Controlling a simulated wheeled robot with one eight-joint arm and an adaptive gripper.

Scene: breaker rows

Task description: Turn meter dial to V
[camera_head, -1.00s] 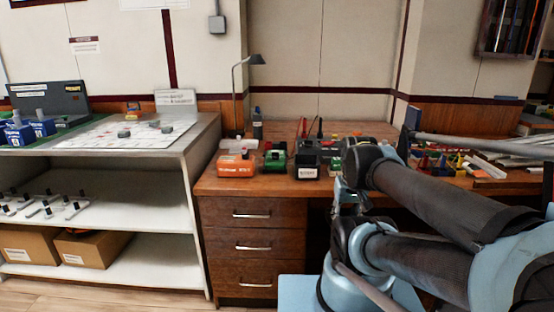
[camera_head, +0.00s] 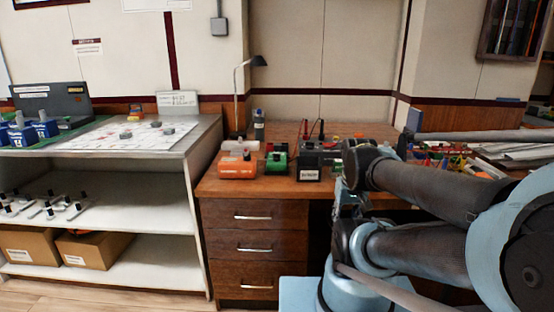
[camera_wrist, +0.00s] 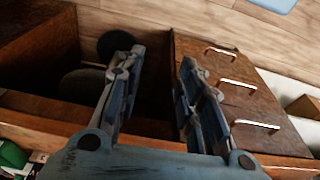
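A dark boxy device (camera_head: 316,153) with a red and a black probe standing at it is on the wooden desk (camera_head: 225,187), beside my arm; I take it for the meter. Its dial is too small to make out. A black block with a white label stands at its front. My gripper shows in the wrist view (camera_wrist: 162,56) with its two fingers spread and nothing between them. It points down past the desk front, over the dark knee space beside the drawers. In the head view my arm covers the desk right of the device, and I cannot make out the fingers there.
An orange box (camera_head: 238,165) and a green device (camera_head: 277,160) sit left of the meter. A desk lamp (camera_head: 243,75) stands behind. Drawer handles (camera_wrist: 238,83) stick out in the wrist view. A grey-topped shelf unit (camera_head: 205,135) stands at the left; colourful clutter lies at the right.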

